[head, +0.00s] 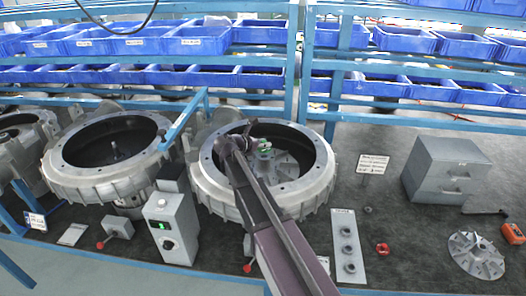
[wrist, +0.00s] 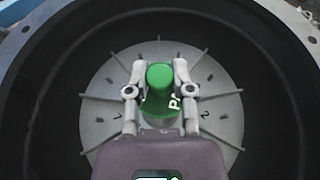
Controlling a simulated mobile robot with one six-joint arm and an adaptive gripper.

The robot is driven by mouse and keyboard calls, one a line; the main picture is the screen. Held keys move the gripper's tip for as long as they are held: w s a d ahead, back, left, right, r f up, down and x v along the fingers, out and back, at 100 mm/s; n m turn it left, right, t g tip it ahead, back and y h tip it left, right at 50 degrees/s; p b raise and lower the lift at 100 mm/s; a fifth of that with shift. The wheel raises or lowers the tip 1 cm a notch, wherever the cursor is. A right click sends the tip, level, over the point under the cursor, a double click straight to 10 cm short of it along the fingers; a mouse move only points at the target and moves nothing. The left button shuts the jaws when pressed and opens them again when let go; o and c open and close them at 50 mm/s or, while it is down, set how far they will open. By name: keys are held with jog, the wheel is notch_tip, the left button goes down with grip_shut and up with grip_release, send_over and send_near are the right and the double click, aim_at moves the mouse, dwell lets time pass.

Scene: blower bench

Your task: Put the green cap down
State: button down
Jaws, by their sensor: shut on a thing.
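The green cap (wrist: 158,78) is between the two fingers of my gripper (wrist: 160,92) in the wrist view. It has a round top and a wider lower part with a white letter on it. My gripper is shut on it, over the middle of a grey finned impeller (wrist: 105,90) inside the round metal blower housing (wrist: 270,75). In the head view the cap shows as a small green spot (head: 265,147) at my gripper (head: 262,146), inside the right-hand housing (head: 318,182). I cannot tell whether the cap touches the impeller hub.
A second open housing (head: 62,180) stands at left. A grey control box (head: 170,228) stands in front between them. At right are a plate with round holes (head: 347,245), a red part (head: 382,249), a grey drawer box (head: 446,170) and a loose impeller (head: 476,255). Shelves with blue bins (head: 205,45) run behind.

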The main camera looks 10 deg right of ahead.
aim_at(262, 150)
jog(key=shift+w+f+b, duration=0.1)
jog(key=shift+f+b, duration=1.65)
jog(key=shift+f, duration=0.05)
jog(key=shift+f, duration=0.2)
jog(key=c, duration=0.5)
grip_release()
jog(key=shift+r, duration=0.1)
jog(key=shift+r, duration=0.15)
jog(key=shift+s+a+r+p, duration=0.3)
jog(key=shift+a+p, duration=0.05)
jog(key=shift+a, duration=0.1)
jog(key=p+v, duration=0.4)
jog(key=v, duration=0.6)
jog(key=shift+s+a, duration=0.2)
jog(key=shift+a, duration=0.1)
jog(key=shift+r, duration=0.1)
